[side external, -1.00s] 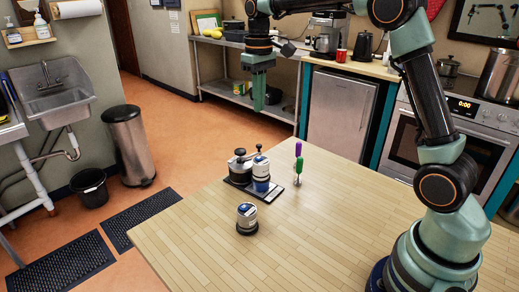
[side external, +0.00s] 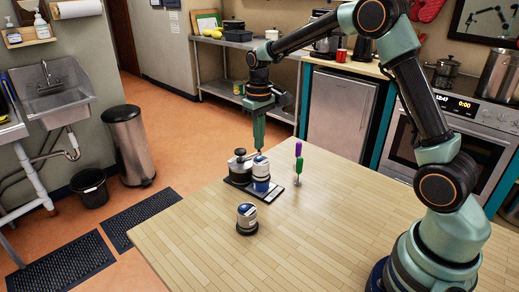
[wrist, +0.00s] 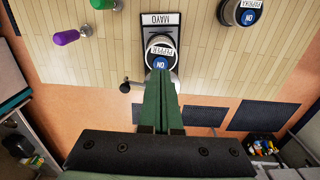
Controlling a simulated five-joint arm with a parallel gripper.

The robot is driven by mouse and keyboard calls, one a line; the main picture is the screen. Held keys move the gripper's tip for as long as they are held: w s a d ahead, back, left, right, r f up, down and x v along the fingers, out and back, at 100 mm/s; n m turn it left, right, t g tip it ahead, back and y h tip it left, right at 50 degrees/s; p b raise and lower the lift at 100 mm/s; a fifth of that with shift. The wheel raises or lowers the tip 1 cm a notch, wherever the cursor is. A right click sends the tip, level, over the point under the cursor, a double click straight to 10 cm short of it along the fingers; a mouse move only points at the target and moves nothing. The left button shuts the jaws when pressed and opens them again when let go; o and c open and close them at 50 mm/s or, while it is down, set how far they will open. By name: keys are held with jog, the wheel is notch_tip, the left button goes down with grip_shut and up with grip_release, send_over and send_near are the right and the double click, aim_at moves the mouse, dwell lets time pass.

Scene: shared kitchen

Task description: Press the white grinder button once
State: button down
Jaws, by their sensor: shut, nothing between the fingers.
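A silver grinder with a dark band (side external: 261,183) stands on a dark tray (side external: 299,184) labelled MAYO in the wrist view. There, its top (wrist: 160,51) carries a white label reading PEPPER and a blue round ON button (wrist: 160,63). A second, similar grinder (side external: 247,218) stands alone nearer the front; the wrist view shows its blue ON button (wrist: 248,18) and a label resembling PAPRIKA. My gripper (side external: 258,150) is shut and empty, pointing down right over the tray grinder. Its fingertips (wrist: 160,73) overlap the button's edge in the wrist view. I cannot tell whether they touch.
A black-topped jar with a crank (side external: 240,166) stands on the tray left of the grinder. Purple (side external: 298,149) and green (side external: 299,166) upright handles stand to the right. The front and right of the wooden table (side external: 330,240) are clear.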

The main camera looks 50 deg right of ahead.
aim_at(260, 158)
jog(key=shift+f, duration=1.5)
jog(key=shift+s+f, duration=0.1)
jog(key=shift+f, duration=0.9)
notch_tip(260, 158, up, 16)
jog(key=shift+w+f, duration=0.25)
jog(key=shift+w, duration=0.2)
